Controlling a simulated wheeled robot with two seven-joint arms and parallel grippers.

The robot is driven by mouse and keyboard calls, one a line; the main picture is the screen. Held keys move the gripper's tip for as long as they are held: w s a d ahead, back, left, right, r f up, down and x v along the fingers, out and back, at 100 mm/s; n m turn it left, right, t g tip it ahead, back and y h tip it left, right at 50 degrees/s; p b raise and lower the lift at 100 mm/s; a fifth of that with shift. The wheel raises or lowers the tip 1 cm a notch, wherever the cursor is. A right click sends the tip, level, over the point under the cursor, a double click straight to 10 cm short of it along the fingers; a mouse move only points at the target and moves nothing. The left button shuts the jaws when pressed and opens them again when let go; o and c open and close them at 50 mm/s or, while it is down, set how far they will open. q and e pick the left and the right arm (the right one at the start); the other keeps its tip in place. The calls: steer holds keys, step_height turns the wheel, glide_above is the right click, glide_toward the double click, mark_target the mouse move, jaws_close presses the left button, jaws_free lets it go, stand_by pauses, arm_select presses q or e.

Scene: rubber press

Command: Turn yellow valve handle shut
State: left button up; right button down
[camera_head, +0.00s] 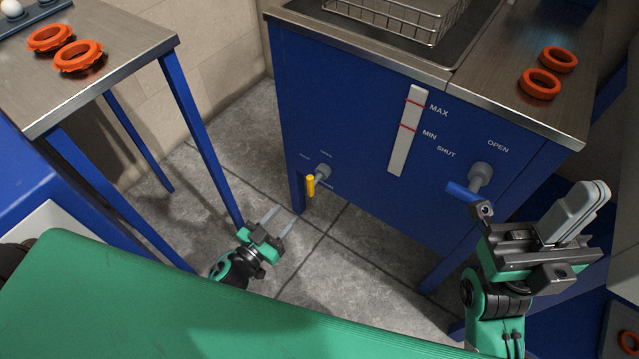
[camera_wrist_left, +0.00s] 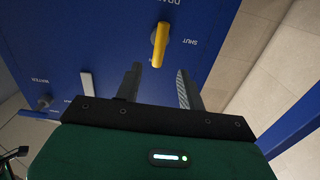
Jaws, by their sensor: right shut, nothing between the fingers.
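The yellow valve handle (camera_head: 310,186) hangs from a grey valve stem on the lower left of the blue cabinet front (camera_head: 340,120). In the left wrist view the yellow handle (camera_wrist_left: 160,45) shows beyond my fingertips, with the word SHUT to its right. My left gripper (camera_head: 280,220) is open and empty, in front of the handle and a little below it in the head view, apart from it. It also shows in the left wrist view (camera_wrist_left: 158,80). My right gripper (camera_head: 485,209) is shut and empty, near the blue handle.
A blue valve handle (camera_head: 462,192) with a grey hub sits at the cabinet's right, by OPEN and SHUT labels. A level gauge (camera_head: 408,130) stands between the valves. A side table (camera_head: 110,90) with orange rings (camera_head: 78,56) is at left. A wire basket (camera_head: 400,18) sits on top.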

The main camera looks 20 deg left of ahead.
mark_target(308, 189)
arm_select(q)
steer(key=b+x, duration=0.3)
steer(key=x, duration=1)
steer(key=shift+w+d, duration=0.1)
steer(key=shift+w, duration=0.25)
jaws_close()
